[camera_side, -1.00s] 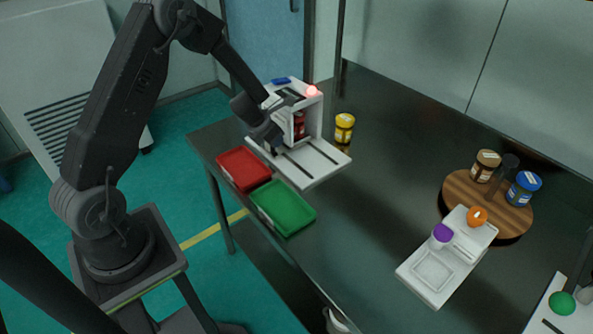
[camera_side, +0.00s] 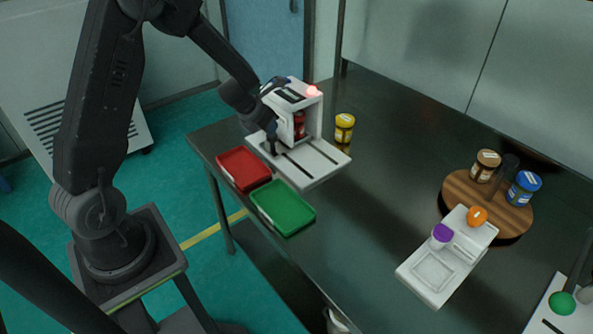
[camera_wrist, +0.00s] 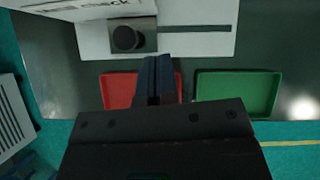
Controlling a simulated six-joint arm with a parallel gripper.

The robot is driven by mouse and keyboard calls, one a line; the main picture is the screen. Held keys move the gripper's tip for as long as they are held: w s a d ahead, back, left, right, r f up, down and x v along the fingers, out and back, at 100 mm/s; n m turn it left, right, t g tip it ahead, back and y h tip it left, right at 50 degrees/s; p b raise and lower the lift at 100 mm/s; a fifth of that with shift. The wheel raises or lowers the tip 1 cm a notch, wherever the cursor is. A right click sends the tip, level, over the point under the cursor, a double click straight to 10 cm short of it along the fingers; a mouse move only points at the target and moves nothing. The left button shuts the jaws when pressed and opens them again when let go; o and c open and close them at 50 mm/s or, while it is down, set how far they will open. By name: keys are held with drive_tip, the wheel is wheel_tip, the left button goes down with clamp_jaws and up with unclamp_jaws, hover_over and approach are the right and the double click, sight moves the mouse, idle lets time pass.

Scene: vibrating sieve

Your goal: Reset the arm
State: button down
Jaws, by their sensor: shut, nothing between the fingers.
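My gripper (camera_side: 273,146) is at the left front of the white machine (camera_side: 318,161), above its base plate. Its fingers are together and empty in the wrist view (camera_wrist: 153,82). The machine has a lit red lamp (camera_side: 313,91) on top, and a red-lidded jar (camera_side: 299,126) stands inside it. In the wrist view, a dark round knob (camera_wrist: 126,38) sits on a grey plate ahead of the fingers. Any contact between the gripper and the machine cannot be made out.
A red tray (camera_side: 243,168) and a green tray (camera_side: 283,207) lie at the table's near edge. A wooden round stand (camera_side: 459,196) with jars and a white device (camera_side: 421,289) are at right. The middle table is clear.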

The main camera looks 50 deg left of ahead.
drive_tip(key=s+d+r+n+t+y, duration=0.1)
drive_tip(key=s+d+r+n+y, duration=0.15)
drive_tip(key=r+n, duration=0.55)
drive_tip(key=s+d+r+n+t+y, duration=0.1)
drive_tip(key=s+d+r+n+y, duration=0.15)
drive_tip(key=r+n, duration=0.6)
drive_tip(key=s+d+r+n+g+h, duration=0.1)
drive_tip(key=s+d+r+n+h, duration=0.1)
drive_tip(key=s+d+n, duration=0.5)
drive_tip(key=s+d+r+n+g+h, duration=0.2)
drive_tip(key=s+d+n+h, duration=0.1)
drive_tip(key=s+d+n, duration=0.5)
drive_tip(key=s+n, duration=0.3)
drive_tip(key=s, duration=0.1)
drive_tip(key=shift+s, duration=0.2)
